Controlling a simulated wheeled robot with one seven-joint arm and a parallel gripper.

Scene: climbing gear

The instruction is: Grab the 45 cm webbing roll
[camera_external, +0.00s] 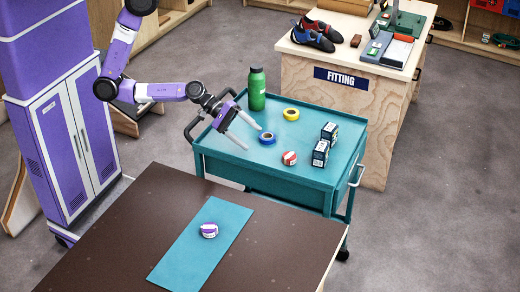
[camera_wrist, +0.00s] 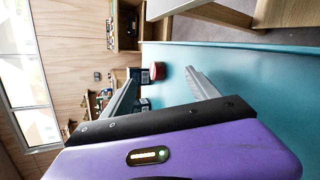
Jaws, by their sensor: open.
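Several webbing rolls show in the external view, and I cannot read a length on any. A blue roll (camera_external: 267,138), a yellow roll (camera_external: 291,114) and a red-and-white roll (camera_external: 289,158) lie on the teal cart (camera_external: 225,150). A purple-and-white roll (camera_external: 209,230) lies on a teal mat (camera_external: 183,262) on the brown table. My gripper (camera_external: 250,137) is open and empty over the cart's left part, left of the blue roll. In the wrist view, a red roll (camera_wrist: 158,70) shows between the fingertips (camera_wrist: 162,77), farther off.
A green bottle (camera_external: 257,88) stands on the cart just behind my gripper. Two dark boxes (camera_external: 320,153) stand at the cart's right. The brown table (camera_external: 110,230) is in front. A fitting counter (camera_external: 350,100) with shoes (camera_external: 313,36) stands behind.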

